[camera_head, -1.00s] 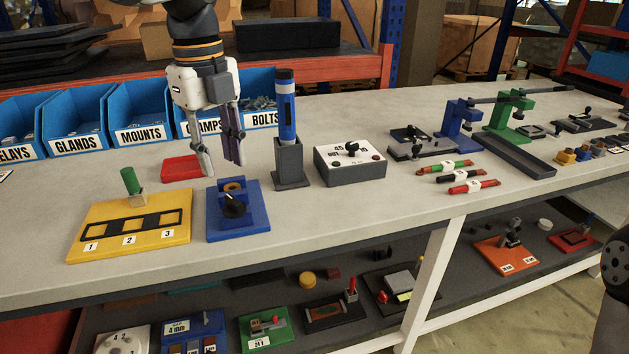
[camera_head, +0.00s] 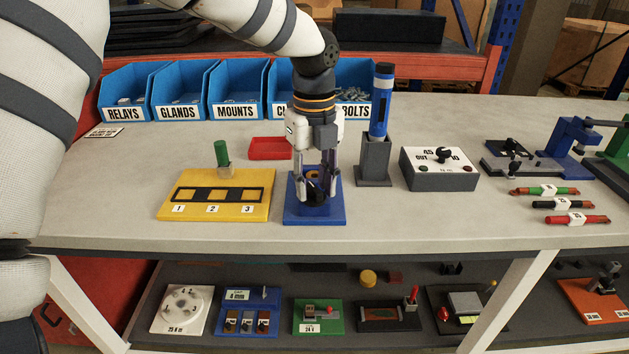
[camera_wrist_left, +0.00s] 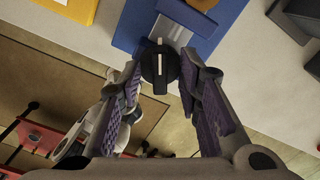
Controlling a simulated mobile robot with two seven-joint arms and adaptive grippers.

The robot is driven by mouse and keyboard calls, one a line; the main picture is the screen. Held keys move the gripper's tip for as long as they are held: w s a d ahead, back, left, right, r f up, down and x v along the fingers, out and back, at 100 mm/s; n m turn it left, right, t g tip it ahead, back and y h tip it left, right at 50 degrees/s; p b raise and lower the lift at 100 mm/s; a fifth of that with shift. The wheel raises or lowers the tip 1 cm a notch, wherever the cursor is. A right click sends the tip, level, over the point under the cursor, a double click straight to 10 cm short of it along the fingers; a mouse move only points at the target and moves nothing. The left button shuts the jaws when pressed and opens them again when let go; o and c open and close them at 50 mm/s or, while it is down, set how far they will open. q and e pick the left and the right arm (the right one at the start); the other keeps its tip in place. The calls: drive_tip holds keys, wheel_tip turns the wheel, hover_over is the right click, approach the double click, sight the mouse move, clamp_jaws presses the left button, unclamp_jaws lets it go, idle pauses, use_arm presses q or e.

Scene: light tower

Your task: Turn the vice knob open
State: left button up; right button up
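The blue vice (camera_head: 335,216) stands on the workbench, with a black knob (camera_head: 316,189) on its near side. In the left wrist view the round black knob (camera_wrist_left: 160,82) has a white line running along its grip. The blue vice body (camera_wrist_left: 135,28) and its grey jaw lie just beyond. My left gripper (camera_head: 315,198) points down over the vice. In the left wrist view its fingers (camera_wrist_left: 160,78) are apart, one on each side of the knob; I cannot tell whether they touch it. My right gripper is not in view.
A yellow numbered block (camera_head: 215,206) stands left of the vice. A red tray (camera_head: 269,148) lies behind. A grey holder (camera_head: 374,160) with a blue cylinder and a grey switch box (camera_head: 439,170) stand to the right. The bench's front edge is close to the vice.

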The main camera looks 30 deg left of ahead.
use_arm(q)
clamp_jaws()
drive_tip(key=shift+n, duration=0.3)
